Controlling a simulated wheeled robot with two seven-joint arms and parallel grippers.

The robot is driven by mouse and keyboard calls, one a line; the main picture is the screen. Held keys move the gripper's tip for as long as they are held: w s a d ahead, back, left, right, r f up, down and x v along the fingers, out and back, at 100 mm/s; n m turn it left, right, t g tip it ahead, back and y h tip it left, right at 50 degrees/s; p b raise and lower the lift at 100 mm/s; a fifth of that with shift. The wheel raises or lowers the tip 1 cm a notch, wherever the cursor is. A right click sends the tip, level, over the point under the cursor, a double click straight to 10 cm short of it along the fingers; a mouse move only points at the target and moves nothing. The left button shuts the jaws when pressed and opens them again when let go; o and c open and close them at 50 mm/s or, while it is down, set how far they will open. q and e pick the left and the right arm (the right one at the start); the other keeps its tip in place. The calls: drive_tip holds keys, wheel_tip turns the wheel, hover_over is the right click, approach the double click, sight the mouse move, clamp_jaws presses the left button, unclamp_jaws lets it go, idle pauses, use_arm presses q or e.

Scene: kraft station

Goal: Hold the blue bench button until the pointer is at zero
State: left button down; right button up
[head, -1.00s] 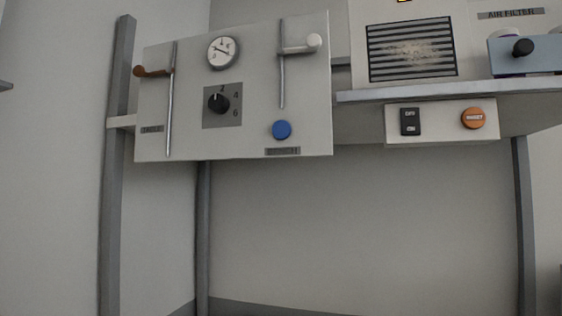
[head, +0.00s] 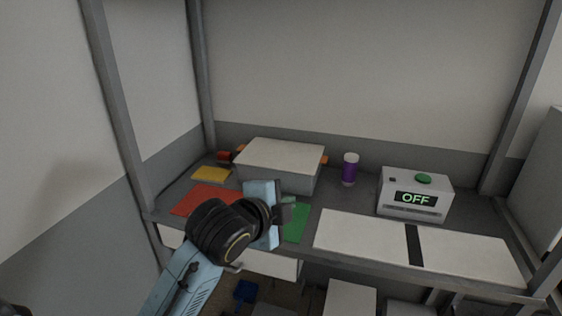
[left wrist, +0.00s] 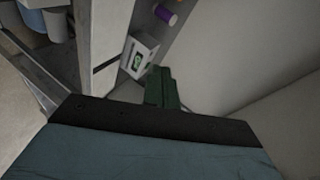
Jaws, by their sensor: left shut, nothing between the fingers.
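The blue bench button and the pointer dial are outside both current views. My left gripper (head: 287,208) is above the front part of the bench, over the green mat (head: 296,224). Its fingers are shut with nothing between them, and they also show dark in the left wrist view (left wrist: 160,88). My right gripper is not in view.
The bench holds a lidded grey box (head: 280,157), a purple bottle (head: 349,170), a white device reading OFF (head: 415,198) with a green button, red (head: 205,198) and yellow (head: 211,173) mats, and white panels (head: 365,237). Grey posts (head: 122,110) frame the bench.

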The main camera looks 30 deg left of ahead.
use_arm(q)
drive_tip(key=w+a+r+m+t, duration=0.15)
drive_tip(key=r+m+t, duration=0.3)
drive_tip(key=r, duration=0.75)
drive_tip(key=w+r+m+t, duration=0.3)
drive_tip(key=r+m, duration=0.2)
drive_tip(key=r, duration=0.8)
drive_tip(key=s+a+r+m+t+h, duration=0.1)
drive_tip(key=s+r+m, duration=0.3)
drive_tip(key=r, duration=0.6)
drive_tip(key=s+a+r+m+t+h, duration=0.1)
drive_tip(key=s+r+m+t, duration=0.3)
drive_tip(key=r, duration=0.7)
drive_tip(key=shift+s+m, duration=0.2)
drive_tip(key=shift+m, duration=0.25)
drive_tip(key=shift+t, duration=0.25)
drive_tip(key=w+a, duration=0.2)
drive_tip(key=w, duration=0.6)
drive_tip(key=shift+w+p, duration=0.3)
drive_tip(key=shift+p, duration=0.05)
